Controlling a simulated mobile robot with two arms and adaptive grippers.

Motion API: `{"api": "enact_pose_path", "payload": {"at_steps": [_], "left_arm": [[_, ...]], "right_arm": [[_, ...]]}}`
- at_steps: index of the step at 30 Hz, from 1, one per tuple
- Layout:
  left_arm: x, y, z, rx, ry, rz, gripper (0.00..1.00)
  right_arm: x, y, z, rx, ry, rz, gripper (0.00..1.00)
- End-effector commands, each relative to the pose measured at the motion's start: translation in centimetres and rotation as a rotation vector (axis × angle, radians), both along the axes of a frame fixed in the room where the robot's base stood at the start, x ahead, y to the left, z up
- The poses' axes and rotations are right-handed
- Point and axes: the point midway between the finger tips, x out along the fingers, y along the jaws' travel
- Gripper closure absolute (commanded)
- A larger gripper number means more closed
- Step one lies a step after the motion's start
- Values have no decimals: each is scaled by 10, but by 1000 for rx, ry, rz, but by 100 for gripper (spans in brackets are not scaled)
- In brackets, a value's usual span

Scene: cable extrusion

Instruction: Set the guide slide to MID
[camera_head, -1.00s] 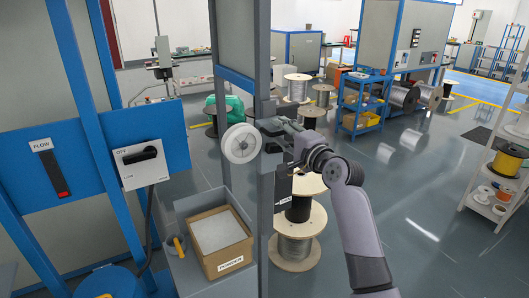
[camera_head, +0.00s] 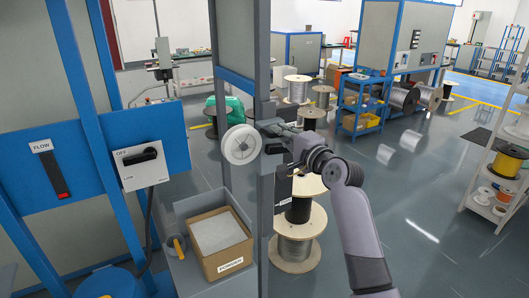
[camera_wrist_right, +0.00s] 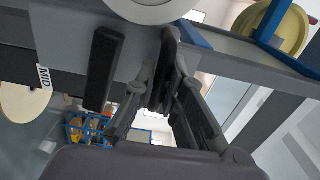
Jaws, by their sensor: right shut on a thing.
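The guide slide is on the grey upright post (camera_head: 265,215). A white spool-like wheel (camera_head: 241,144) sits at the post, and its edge shows at the top of the right wrist view (camera_wrist_right: 150,8). A white label reading MID (camera_wrist_right: 44,76) is left of a black bar (camera_wrist_right: 102,68) in that view. My right gripper (camera_head: 270,132) is at the post, just right of the wheel. In the wrist view its fingers (camera_wrist_right: 165,85) close on a dark, narrow piece (camera_wrist_right: 167,60), which looks like the slide's handle; the fingers partly hide it. My left gripper is out of view.
A cardboard box of powder (camera_head: 220,235) stands low, left of the post. A FLOW panel (camera_head: 55,170) and an OFF switch box (camera_head: 140,165) are at left. Large cable reels (camera_head: 297,245) stand behind the post. Open floor (camera_head: 420,220) lies right of my arm.

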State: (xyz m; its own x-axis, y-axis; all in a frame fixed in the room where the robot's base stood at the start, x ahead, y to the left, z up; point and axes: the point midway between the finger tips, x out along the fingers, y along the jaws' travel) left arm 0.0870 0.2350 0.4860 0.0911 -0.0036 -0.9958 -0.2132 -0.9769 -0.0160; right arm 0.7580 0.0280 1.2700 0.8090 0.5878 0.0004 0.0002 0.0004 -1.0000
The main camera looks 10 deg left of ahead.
Motion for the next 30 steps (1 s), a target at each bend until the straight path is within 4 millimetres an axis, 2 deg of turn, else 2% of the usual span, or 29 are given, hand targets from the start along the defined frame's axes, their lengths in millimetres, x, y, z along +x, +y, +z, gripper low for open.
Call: {"api": "enact_pose_path", "payload": {"at_steps": [8,30], "left_arm": [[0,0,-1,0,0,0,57],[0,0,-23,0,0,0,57]], "right_arm": [[0,0,-3,-1,2,0,100],[0,0,-42,-2,5,1,100]]}}
